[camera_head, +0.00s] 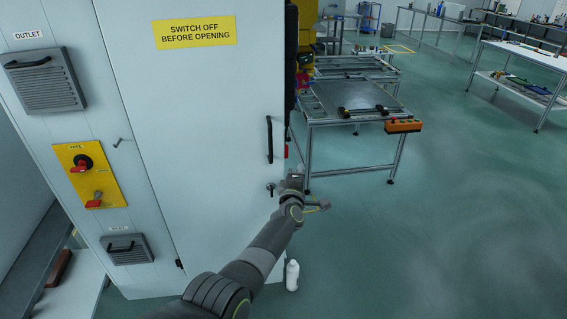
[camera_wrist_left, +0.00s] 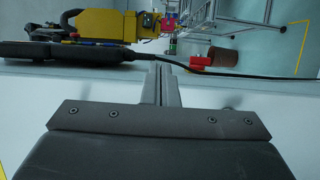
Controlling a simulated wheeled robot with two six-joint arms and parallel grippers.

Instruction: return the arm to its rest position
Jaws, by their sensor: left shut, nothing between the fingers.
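My left arm reaches up from the bottom of the head view. Its gripper (camera_head: 297,174) is beside the right edge of the grey cabinet door (camera_head: 195,130), just right of and below the black door handle (camera_head: 269,140). In the left wrist view the two fingers (camera_wrist_left: 161,72) are together, with nothing between them. The pale cabinet surface (camera_wrist_left: 270,95) spreads behind them there. Whether the gripper touches the door cannot be told. My right gripper is not in view.
A small knob (camera_head: 270,189) sticks out of the door near the gripper. A white bottle (camera_head: 292,275) stands on the floor near my forearm. A metal workbench (camera_head: 355,97) with an orange control box (camera_head: 403,126) stands behind. The green floor at right is open.

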